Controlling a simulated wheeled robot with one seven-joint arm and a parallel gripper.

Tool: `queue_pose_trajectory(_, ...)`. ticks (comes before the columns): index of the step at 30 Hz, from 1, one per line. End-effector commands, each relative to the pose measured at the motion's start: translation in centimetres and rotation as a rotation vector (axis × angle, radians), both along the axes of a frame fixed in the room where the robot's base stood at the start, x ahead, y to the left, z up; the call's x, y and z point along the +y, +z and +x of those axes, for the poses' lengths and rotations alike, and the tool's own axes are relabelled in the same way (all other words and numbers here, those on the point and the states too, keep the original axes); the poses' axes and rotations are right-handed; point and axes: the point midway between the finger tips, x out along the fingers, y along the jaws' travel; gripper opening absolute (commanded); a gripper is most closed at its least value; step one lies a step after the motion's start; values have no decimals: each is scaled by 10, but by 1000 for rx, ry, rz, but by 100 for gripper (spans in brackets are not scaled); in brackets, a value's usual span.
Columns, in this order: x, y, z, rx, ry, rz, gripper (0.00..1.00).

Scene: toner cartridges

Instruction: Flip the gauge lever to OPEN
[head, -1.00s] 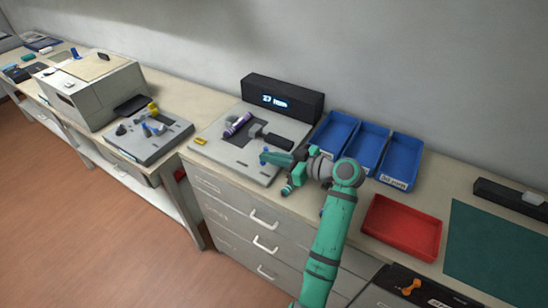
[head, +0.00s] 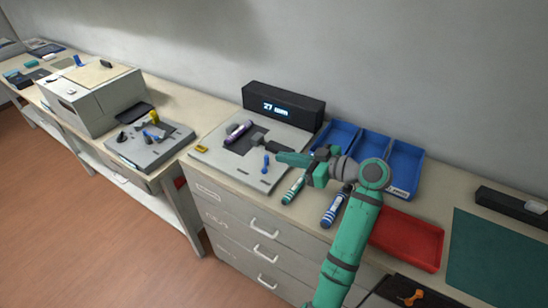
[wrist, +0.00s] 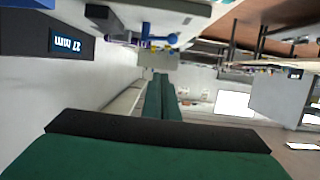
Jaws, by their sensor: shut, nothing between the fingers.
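The gauge is a grey plate (head: 225,157) with a black display box (head: 284,105) behind it, reading "27 mm". The display also shows in the wrist view (wrist: 70,40), upside down. A purple cartridge (head: 238,131) lies on the plate's dark pad, left of a dark jaw block (head: 272,144). A small blue lever (head: 266,162) stands near the plate's right front; it also shows in the wrist view (wrist: 147,36). I cannot read any OPEN mark. My gripper (head: 281,157) is shut and empty just right of the lever, with a small apparent gap.
A teal-striped cartridge (head: 293,189) and a blue-striped cartridge (head: 334,210) lie on the counter below my gripper. Blue bins (head: 402,168) stand behind my arm, and a red tray (head: 418,242) lies to its right. A printer (head: 92,100) and a grey fixture (head: 148,153) are at left.

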Motion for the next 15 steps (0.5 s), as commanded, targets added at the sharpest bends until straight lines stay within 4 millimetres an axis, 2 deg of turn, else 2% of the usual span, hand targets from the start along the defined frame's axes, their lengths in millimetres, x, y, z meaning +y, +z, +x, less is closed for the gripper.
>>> queue_pose_trajectory(6, -18, 7, -9, -1, 3, 0, 0)
queue_pose_trajectory(15, -27, 8, -11, -1, -3, 0, 0)
